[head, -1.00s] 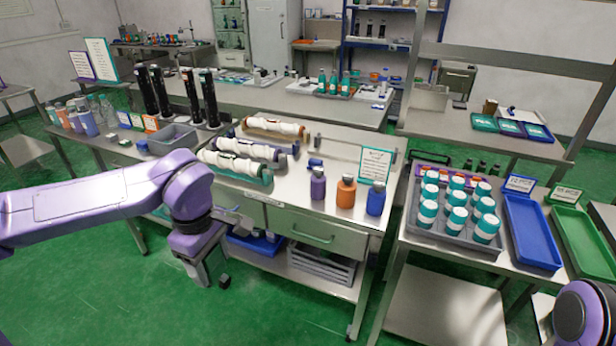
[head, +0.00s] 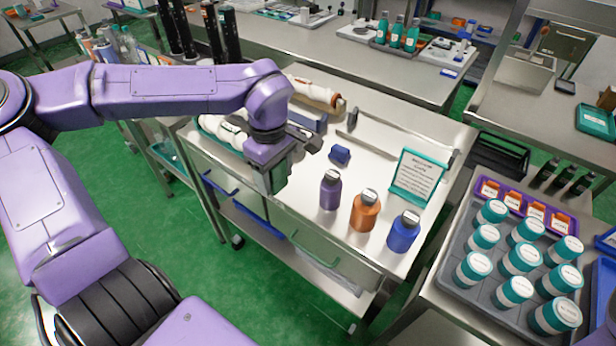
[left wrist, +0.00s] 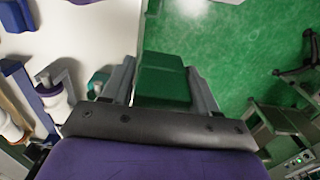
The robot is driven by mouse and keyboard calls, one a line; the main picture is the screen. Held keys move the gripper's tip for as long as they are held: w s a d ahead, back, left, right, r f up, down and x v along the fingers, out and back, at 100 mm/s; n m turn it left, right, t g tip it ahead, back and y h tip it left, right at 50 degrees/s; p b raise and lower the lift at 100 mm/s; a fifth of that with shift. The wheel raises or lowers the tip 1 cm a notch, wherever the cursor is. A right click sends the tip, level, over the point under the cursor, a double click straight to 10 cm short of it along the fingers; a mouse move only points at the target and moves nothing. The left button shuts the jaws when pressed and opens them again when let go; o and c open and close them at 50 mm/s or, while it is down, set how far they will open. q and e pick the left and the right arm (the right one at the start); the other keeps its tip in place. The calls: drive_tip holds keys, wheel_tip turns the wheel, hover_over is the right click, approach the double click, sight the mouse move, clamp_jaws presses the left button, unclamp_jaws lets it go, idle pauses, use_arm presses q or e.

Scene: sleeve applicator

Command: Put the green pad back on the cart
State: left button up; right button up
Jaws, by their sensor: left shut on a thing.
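A green pad (left wrist: 163,82) sits between the two fingers of my left gripper (left wrist: 162,88) in the left wrist view, and the gripper is shut on it. In the head view, my left gripper (head: 268,182) is at the front edge of the steel cart (head: 385,125), left of the purple bottle. In the left wrist view the pad shows against the green floor, beside the pale cart top (left wrist: 100,30). My right gripper is not in view.
Purple (head: 330,190), orange (head: 365,212) and blue (head: 403,232) bottles stand along the cart's front right. A teal-framed sign (head: 415,178) stands behind them. White rolls (head: 315,92) lie at the back left. A small blue block (head: 340,155) lies mid-top. Bare steel lies behind it.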

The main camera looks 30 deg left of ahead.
use_arm(q)
drive_tip(key=w+f, duration=0.2)
drive_tip(key=w, duration=0.1)
drive_tip(key=w+f+p, duration=0.1)
drive_tip(key=w+f, duration=0.2)
drive_tip(key=w, duration=0.1)
drive_tip(key=w+a+f+p, duration=0.1)
drive_tip(key=w+f, duration=0.2)
drive_tip(key=w, duration=0.1)
drive_tip(key=shift+w+a, duration=0.1)
drive_tip(key=shift+w, duration=0.15)
drive_tip(key=shift+w+f, duration=0.2)
drive_tip(key=shift+f, duration=0.2)
drive_tip(key=f+p, duration=0.2)
drive_tip(key=f, duration=0.1)
drive_tip(key=shift+w+f, duration=0.15)
drive_tip(key=shift+w, duration=0.05)
drive_tip(key=shift+a+f, duration=0.1)
drive_tip(key=shift+f, duration=0.1)
drive_tip(key=shift+f, duration=0.1)
drive_tip(key=o, duration=0.9)
drive_tip(key=shift+o, duration=0.2)
